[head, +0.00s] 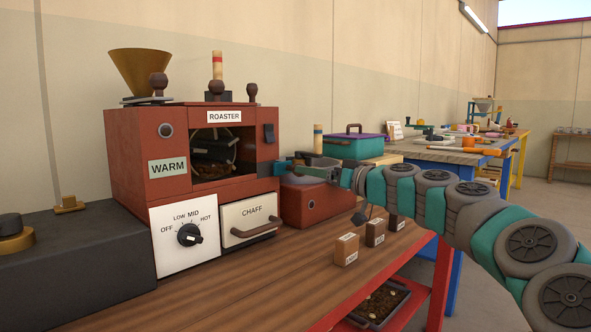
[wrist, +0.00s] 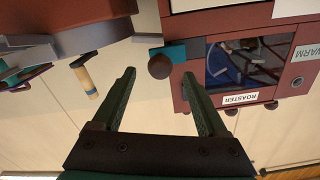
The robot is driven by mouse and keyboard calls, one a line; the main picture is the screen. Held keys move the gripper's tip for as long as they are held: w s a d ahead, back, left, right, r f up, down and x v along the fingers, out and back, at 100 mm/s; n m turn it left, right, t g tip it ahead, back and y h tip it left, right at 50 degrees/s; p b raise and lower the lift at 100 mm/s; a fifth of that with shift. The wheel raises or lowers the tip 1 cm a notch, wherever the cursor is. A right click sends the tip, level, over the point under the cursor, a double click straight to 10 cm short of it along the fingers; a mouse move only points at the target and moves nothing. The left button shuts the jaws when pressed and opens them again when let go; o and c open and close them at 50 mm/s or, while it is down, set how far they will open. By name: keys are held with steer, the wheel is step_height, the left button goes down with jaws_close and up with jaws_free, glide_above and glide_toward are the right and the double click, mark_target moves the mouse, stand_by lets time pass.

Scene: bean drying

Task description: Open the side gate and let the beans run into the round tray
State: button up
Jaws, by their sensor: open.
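The red roaster (head: 180,150) stands on the wooden bench, with dark contents behind its front window (head: 214,152). At its right side is a teal piece (wrist: 173,52) with a dark round knob (wrist: 160,67), apparently the side gate. My gripper (wrist: 160,74) is open, its fingers to either side of the knob in the upside-down wrist view; contact cannot be told. In the head view my gripper (head: 285,166) is beside the roaster's right wall and hides much of the gate. A grey round rim (head: 303,180), probably the round tray, sits on a red base under my gripper, mostly hidden.
The chaff drawer (head: 250,223) and heat dial (head: 190,235) are on the roaster's front. Small labelled blocks (head: 346,249) stand at the bench's front right. A teal box with a purple lid (head: 352,146) is behind my arm.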

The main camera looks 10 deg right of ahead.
steer(key=shift+x, duration=2.6)
steer(key=shift+c, duration=0.2)
jaws_close()
steer(key=shift+f, duration=0.1)
